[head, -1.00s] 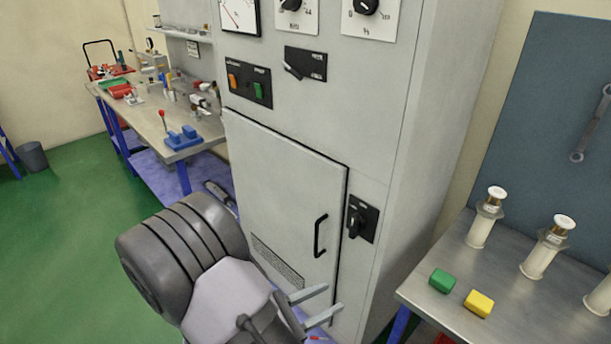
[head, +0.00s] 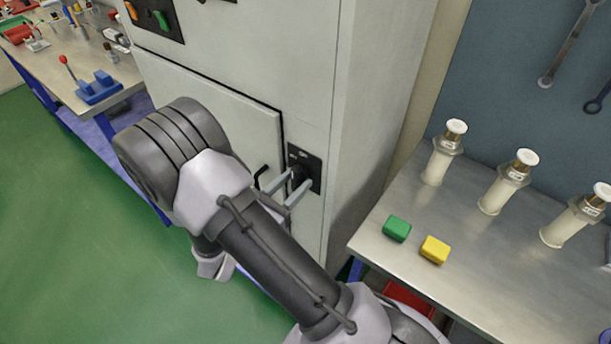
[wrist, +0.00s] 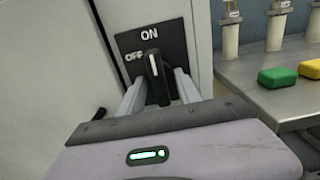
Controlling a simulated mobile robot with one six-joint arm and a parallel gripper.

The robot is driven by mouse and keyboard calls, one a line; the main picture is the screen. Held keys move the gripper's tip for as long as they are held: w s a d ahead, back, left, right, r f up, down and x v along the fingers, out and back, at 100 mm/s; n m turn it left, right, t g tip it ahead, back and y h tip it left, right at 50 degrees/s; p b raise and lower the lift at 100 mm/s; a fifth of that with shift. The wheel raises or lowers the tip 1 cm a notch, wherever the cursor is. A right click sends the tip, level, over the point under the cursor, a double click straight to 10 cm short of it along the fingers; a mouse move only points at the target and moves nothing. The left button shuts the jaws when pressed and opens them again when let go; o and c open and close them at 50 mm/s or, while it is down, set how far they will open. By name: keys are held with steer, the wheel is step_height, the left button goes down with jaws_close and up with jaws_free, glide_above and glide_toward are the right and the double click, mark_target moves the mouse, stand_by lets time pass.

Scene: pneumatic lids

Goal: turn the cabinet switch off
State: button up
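The cabinet switch is a black rotary knob (wrist: 156,78) on a black plate (wrist: 128,42) marked ON at the top and OFF to the left. Its white pointer line stands nearly upright, toward ON. In the head view the switch plate (head: 313,164) sits on the grey cabinet front (head: 236,55), right of the door. My gripper (head: 287,190) is at the switch, its two fingers apart. In the wrist view my gripper (wrist: 156,88) has one finger on each side of the knob. I cannot tell whether either finger touches it. The cabinet door handle (head: 262,178) is partly hidden behind my gripper.
A metal workbench (head: 400,290) stands right of the cabinet. It carries a green block (head: 397,228), a yellow block (head: 434,249) and white cylinders (head: 507,181). Another bench (head: 55,55) is at the far left. Green floor (head: 70,250) is open at left.

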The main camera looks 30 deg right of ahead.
steer(key=shift+w+d, duration=0.1)
jaws_close()
steer(key=shift+r, duration=0.1)
steer(key=shift+r+n+p, duration=0.1)
steer(key=shift+n+p, duration=0.2)
steer(key=shift+p, duration=0.25)
steer(key=n+p, duration=0.2)
steer(key=p, duration=0.1)
steer(key=shift+r+n+p, duration=0.15)
steer(key=shift+n+p, duration=0.2)
steer(key=shift+n, duration=0.05)
steer(key=n+p, duration=0.4)
steer(key=n, duration=0.1)
steer(key=shift+s+p, duration=0.2)
steer(key=shift+p, duration=0.1)
steer(key=n+p, duration=0.2)
steer(key=n, duration=0.3)
steer(key=shift+n+p, duration=0.95)
steer(key=shift+n, duration=1.25)
